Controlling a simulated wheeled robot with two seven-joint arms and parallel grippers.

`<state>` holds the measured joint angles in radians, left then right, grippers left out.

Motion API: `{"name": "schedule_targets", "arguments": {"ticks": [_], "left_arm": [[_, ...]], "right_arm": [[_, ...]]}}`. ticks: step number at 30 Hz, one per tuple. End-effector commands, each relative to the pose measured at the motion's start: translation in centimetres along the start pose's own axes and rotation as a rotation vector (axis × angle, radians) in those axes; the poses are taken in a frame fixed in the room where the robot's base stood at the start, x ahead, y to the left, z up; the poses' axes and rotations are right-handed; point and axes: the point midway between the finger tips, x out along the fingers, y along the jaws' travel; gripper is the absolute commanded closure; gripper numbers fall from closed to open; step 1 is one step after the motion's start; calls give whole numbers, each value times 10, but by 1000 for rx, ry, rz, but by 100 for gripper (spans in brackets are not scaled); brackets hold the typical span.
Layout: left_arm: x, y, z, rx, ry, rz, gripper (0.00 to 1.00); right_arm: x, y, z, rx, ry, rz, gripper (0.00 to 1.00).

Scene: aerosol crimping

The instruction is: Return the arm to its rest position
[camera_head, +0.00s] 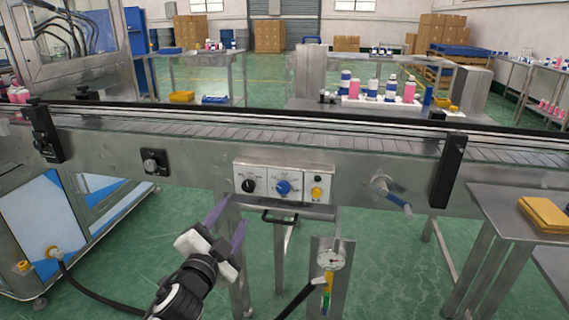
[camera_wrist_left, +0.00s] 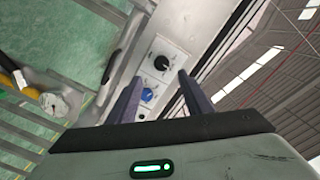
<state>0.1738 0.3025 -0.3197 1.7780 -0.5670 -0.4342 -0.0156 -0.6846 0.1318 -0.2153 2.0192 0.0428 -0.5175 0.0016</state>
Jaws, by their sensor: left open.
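My left gripper (camera_head: 228,219) is in the lower middle of the head view, in front of the conveyor and below its control panel. Its two fingers are spread apart with nothing between them. In the left wrist view the open fingers (camera_wrist_left: 158,97) point toward the control panel (camera_wrist_left: 159,62), and the blue knob shows between the fingertips. In the head view the control panel (camera_head: 284,169) carries a black knob (camera_head: 249,186), a blue knob (camera_head: 283,187) and a yellow button (camera_head: 317,193). The gripper appears apart from the panel. My right gripper is not in view.
The conveyor (camera_head: 290,139) spans the scene, its belt empty. A handle (camera_head: 265,217) sticks out below the panel. A pressure gauge (camera_head: 331,259) stands right of my gripper. A blue-handled valve (camera_head: 391,195) juts from the conveyor's front.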

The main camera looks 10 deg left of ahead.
Motion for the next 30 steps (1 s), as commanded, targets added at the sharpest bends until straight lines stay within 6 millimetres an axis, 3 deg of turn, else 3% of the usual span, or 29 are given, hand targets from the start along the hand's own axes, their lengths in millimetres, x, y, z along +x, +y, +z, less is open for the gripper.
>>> {"name": "schedule_targets", "arguments": {"ticks": [5, 8, 12, 18, 21, 30], "left_arm": [[-38, 54, 29, -130, -83, 119, 54], [-86, 104, 54, -269, -176, 229, 54], [-168, 166, 81, -481, -331, 369, 54], [-275, 220, 98, -724, -534, 496, 54], [-307, 232, 100, -796, -597, 525, 54], [-312, 234, 100, -805, -606, 528, 54]], "right_arm": [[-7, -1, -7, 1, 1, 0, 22], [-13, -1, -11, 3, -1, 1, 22], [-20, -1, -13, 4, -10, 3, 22], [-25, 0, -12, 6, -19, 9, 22], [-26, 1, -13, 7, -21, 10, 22], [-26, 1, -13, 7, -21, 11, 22]]}}
